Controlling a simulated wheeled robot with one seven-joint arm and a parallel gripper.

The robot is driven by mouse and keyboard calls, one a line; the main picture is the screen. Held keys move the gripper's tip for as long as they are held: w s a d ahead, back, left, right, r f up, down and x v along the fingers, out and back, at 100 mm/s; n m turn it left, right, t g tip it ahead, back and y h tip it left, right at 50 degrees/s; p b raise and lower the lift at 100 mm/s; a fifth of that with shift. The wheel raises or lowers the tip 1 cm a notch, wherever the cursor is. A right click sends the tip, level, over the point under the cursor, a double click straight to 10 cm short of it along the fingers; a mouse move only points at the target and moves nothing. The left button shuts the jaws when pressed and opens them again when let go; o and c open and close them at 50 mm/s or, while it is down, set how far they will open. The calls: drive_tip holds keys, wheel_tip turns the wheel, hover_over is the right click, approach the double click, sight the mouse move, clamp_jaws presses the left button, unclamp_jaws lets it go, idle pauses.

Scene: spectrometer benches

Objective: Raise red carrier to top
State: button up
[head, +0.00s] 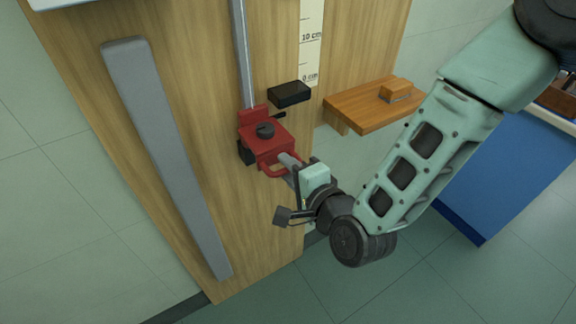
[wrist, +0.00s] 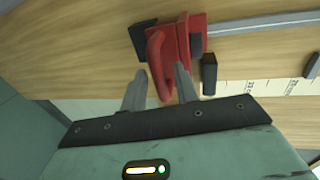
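The red carrier (head: 263,140) sits low on a grey rail (head: 243,55) fixed to a wooden panel, below the 0 cm mark of the scale. It has a dark knob on top and a red loop handle (head: 272,169) facing my gripper. My gripper (head: 288,168) is at the handle. In the wrist view, the red handle (wrist: 158,62) lies between the two grey fingers of my gripper (wrist: 160,75). A gap shows on the left finger's side; the right finger is close to the handle, and contact cannot be told.
A white scale (head: 310,45) stands right of the rail, with a black block (head: 289,94) near its 0 cm mark. A wooden shelf (head: 350,106) with a small block is at right. A long grey bar (head: 165,150) is on the panel's left. A blue cabinet (head: 500,175) stands farther right.

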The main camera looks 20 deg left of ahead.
drive_tip(key=shift+w+a+f, duration=0.1)
drive_tip(key=shift+w+a, duration=0.15)
drive_tip(key=shift+a, duration=0.05)
clamp_jaws()
